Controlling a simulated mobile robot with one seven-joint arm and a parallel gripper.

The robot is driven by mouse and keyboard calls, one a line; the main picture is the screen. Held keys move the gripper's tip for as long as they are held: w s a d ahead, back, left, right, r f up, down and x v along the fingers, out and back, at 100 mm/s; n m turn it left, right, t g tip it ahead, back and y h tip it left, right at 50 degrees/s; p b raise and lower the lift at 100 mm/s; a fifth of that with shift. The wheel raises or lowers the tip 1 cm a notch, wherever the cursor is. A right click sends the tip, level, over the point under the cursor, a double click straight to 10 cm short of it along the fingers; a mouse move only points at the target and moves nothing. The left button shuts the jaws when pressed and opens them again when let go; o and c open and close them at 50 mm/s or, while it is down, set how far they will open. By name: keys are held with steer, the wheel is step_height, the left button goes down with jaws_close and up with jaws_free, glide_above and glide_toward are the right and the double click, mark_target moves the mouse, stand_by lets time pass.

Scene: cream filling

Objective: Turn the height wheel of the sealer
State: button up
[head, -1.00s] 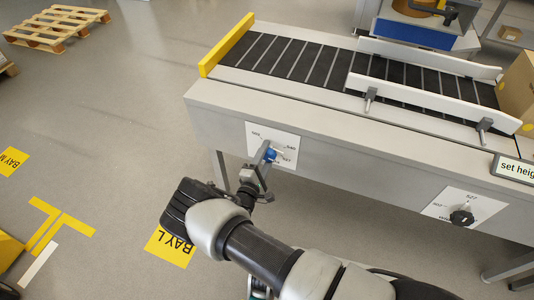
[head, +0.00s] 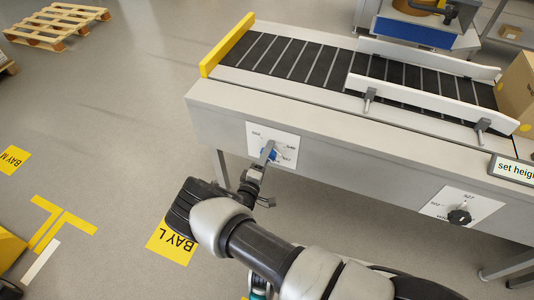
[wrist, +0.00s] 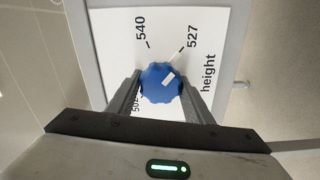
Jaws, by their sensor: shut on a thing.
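The blue height wheel (wrist: 160,88) sits on a white dial plate (wrist: 110,50) marked "height", with 540 and 527 legible and a partly covered number at lower left. The wheel's white mark points up and right, toward the 527 tick. My gripper (wrist: 162,78) is shut on the wheel, one finger on each side. In the head view, my gripper (head: 268,152) reaches the plate (head: 287,140) on the sealer's side panel (head: 350,155) and hides most of the wheel (head: 266,157).
A second plate with a black knob (head: 460,217) is further right on the same panel, below a "set heig…" sign (head: 514,169), cut off by the frame edge.

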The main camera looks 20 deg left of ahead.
steer(key=o, duration=1)
steer(key=shift+o, duration=0.2)
steer(key=s+a+p, duration=0.1)
steer(key=s, duration=1.6)
steer(key=shift+s+a, duration=0.15)
steer(key=shift+s, duration=0.05)
